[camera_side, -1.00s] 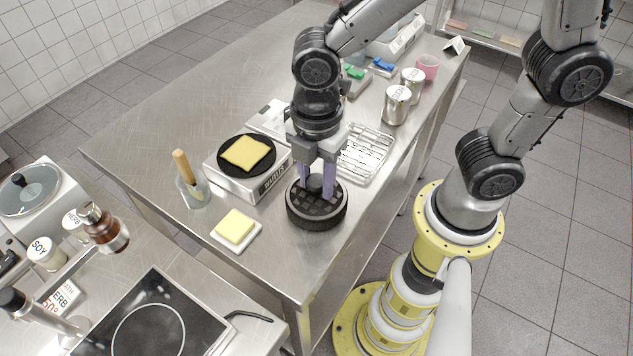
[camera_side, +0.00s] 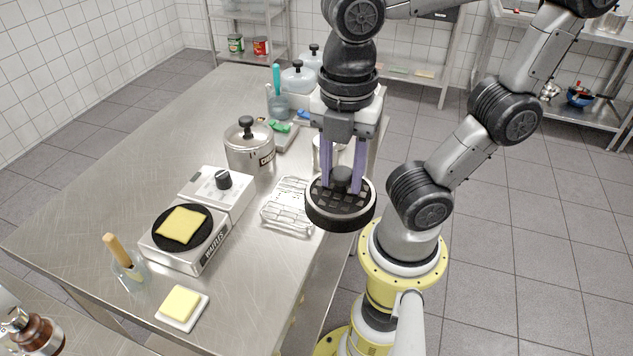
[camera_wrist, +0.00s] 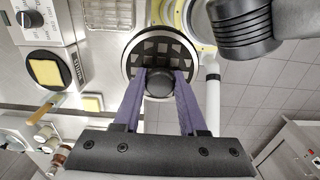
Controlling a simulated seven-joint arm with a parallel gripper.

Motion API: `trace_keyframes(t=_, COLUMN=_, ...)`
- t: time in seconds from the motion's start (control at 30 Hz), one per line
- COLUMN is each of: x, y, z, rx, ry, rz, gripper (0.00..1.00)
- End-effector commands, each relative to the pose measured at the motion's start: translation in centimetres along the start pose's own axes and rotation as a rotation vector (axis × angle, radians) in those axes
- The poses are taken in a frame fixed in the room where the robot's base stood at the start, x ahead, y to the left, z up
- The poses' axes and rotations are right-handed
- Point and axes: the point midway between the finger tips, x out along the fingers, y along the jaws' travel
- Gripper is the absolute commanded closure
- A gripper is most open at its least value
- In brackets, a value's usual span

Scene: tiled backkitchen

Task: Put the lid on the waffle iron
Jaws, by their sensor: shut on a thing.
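The waffle iron (camera_side: 196,252) is a silver box with a round black plate and a yellow waffle slab (camera_side: 179,230) on it. It also shows at the left in the wrist view (camera_wrist: 75,72). The lid (camera_side: 340,212) is a round black disc with a waffle grid, a pale rim and a black knob. My gripper (camera_side: 343,185) is shut on the lid's knob, with purple fingers on both sides of it. The lid hangs in the air, roughly level, right of the waffle iron and near the table's right edge. In the wrist view the lid (camera_wrist: 160,50) is below the fingers.
A wire rack (camera_side: 287,207) lies between the iron and the lid. A steel pot (camera_side: 250,150) stands behind the iron. A glass jar with a wooden-handled tool (camera_side: 130,270) and a yellow block on a white dish (camera_side: 182,307) are in front.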

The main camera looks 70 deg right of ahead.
Motion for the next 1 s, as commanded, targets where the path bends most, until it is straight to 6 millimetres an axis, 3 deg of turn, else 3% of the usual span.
trace_keyframes(t=0.17, x=-2.0, y=1.6, z=-1.0, rx=0.074, ry=0.0, rz=0.0, gripper=1.0)
trace_keyframes(t=0.33, x=-4.5, y=6.4, z=-3.5, rx=0.183, ry=-0.002, rz=-0.002, gripper=1.0)
trace_keyframes(t=0.53, x=-5.7, y=13.1, z=-6.1, rx=0.308, ry=-0.002, rz=-0.002, gripper=1.0)
trace_keyframes(t=0.8, x=-4.0, y=22.2, z=-8.2, rx=0.446, ry=-0.002, rz=-0.002, gripper=1.0)
trace_keyframes(t=1.0, x=-0.8, y=26.3, z=-8.1, rx=0.495, ry=-0.001, rz=-0.002, gripper=1.0)
